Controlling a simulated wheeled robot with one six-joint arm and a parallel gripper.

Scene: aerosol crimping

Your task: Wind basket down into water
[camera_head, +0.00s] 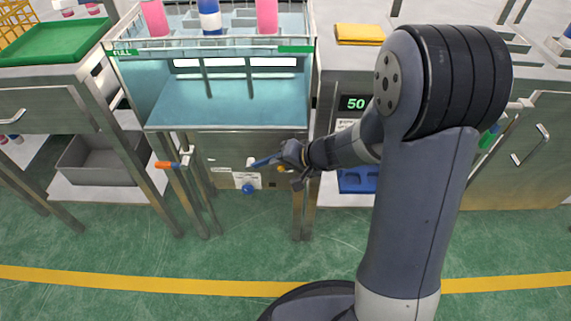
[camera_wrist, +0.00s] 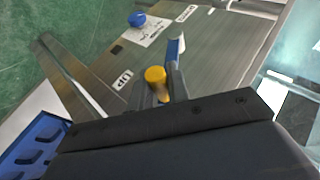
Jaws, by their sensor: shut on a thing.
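The wire basket (camera_head: 215,49) sits high at the top of the glass-fronted water tank (camera_head: 230,105), holding pink and blue cans. The crank's blue arm (camera_head: 264,160) is on the metal panel below the tank, with a white end at its left; it also shows in the wrist view (camera_wrist: 174,50). Its yellow-orange knob (camera_wrist: 156,76) is between the fingers of my gripper (camera_wrist: 158,90). My gripper (camera_head: 287,165) is shut on that knob. The fingers partly hide the knob's lower part. An "UP" label (camera_wrist: 122,79) is on the panel beside it.
A blue button (camera_head: 248,188) is on the panel below the crank. An orange-ended lever (camera_head: 166,164) sticks out at the left. A green display (camera_head: 355,103) reads 50 at the right. Metal legs flank the panel; a blue tray (camera_head: 357,180) sits low at the right.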

